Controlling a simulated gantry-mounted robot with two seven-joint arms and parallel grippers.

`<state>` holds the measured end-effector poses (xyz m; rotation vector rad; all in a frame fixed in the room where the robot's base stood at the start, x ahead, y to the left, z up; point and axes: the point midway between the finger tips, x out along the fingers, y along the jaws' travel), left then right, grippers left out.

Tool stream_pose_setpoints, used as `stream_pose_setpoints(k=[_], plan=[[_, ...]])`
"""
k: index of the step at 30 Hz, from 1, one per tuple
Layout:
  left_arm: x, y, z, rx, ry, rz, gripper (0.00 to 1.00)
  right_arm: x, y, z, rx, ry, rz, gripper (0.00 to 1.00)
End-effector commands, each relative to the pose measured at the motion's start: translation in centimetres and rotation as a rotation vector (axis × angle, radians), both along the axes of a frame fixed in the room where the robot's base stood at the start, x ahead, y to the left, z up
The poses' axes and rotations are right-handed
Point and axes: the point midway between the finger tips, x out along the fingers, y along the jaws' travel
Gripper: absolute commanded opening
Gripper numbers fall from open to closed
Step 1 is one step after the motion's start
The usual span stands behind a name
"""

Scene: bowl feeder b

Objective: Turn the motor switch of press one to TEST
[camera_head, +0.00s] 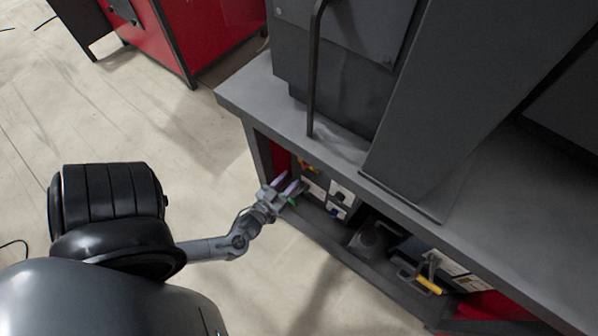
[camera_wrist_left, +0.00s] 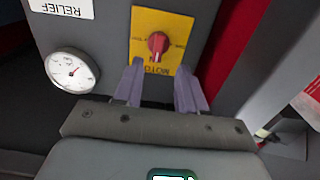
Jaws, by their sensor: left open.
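The motor switch is a red rotary knob (camera_wrist_left: 158,43) on a yellow plate (camera_wrist_left: 175,23) marked MOTOR, upside down in the left wrist view. The plate is on a grey panel under the bench top. My left gripper (camera_wrist_left: 158,85) is open, its two purple-grey fingers pointing at the plate. The knob lies just beyond the fingertips and between their lines; I cannot tell whether they touch the plate. In the head view my left gripper (camera_head: 287,182) reaches into the bench opening. A bit of yellow plate (camera_head: 308,166) shows beyond it. My right gripper is not in view.
A round white gauge (camera_wrist_left: 72,71) and a RELIEF label (camera_wrist_left: 62,8) are near the switch. The grey bench top (camera_head: 255,92) overhangs the opening. A yellow-handled lever (camera_head: 428,285) sits farther right.

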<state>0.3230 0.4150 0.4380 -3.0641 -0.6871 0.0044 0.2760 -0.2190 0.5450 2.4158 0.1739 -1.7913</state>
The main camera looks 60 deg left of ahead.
Motion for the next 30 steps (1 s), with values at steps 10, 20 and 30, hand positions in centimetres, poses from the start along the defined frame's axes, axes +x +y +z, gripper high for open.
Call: stream_pose_setpoints(k=[10,20,30], plan=[[4.3,1.9,-0.2,0.001,-0.002,-0.002,0.4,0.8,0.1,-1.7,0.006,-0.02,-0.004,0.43],[5.1,2.3,0.0,-0.001,0.0,-0.001,0.4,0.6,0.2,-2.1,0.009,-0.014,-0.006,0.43],[5.0,2.3,0.0,-0.001,0.0,-0.001,0.1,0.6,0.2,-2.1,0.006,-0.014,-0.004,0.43]])
